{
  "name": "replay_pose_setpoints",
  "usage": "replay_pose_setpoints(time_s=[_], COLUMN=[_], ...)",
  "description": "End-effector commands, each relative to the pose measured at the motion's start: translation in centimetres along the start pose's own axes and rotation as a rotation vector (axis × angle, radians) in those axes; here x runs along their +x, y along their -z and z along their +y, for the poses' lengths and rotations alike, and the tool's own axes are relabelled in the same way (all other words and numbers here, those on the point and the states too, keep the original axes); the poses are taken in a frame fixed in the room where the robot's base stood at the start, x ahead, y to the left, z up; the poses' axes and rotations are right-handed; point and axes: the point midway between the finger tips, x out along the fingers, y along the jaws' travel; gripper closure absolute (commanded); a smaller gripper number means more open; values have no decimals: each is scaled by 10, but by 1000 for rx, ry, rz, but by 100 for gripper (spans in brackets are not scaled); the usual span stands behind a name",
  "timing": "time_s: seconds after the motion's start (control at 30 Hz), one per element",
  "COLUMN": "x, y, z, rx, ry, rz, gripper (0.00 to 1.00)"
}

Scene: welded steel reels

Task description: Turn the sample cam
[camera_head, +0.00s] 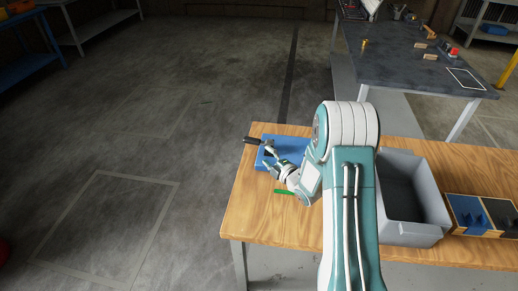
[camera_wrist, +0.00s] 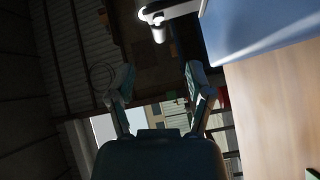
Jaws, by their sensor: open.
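A blue block or plate (camera_head: 292,145) lies at the table's back left corner; its blue side also fills the upper right of the wrist view (camera_wrist: 255,25). A dark handle (camera_head: 251,140) sticks out past its left edge, with a pale metal part beside it. A light grey lever with a rounded end (camera_wrist: 170,14) shows at the top of the wrist view; I cannot tell which part is the cam. My gripper (camera_head: 271,160) is over the block's front left part, close to the metal part. In the wrist view its fingers (camera_wrist: 159,85) are spread with nothing between them.
The wooden table (camera_head: 265,220) holds a green piece (camera_head: 284,192) near my wrist, a grey bin (camera_head: 412,233) right of my arm and a divided blue and dark tray (camera_head: 448,222) beyond it. A dark workbench (camera_head: 400,65) stands behind. The floor at left is open.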

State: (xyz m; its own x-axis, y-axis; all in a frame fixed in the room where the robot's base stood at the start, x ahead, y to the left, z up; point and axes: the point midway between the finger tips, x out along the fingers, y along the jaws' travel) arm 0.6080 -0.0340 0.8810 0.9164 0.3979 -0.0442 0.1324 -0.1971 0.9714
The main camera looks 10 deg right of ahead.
Motion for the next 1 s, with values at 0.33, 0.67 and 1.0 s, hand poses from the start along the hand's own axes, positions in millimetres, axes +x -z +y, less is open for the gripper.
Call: replay_pose_setpoints(time_s=[0.33, 0.67, 1.0], x=[-16, -3, 18], y=[0, 18, 62], z=[0, -11, -47], rx=[0, -44, -322], ry=[0, 115, 559], rz=[1, 43, 131], gripper=[33, 100, 100])
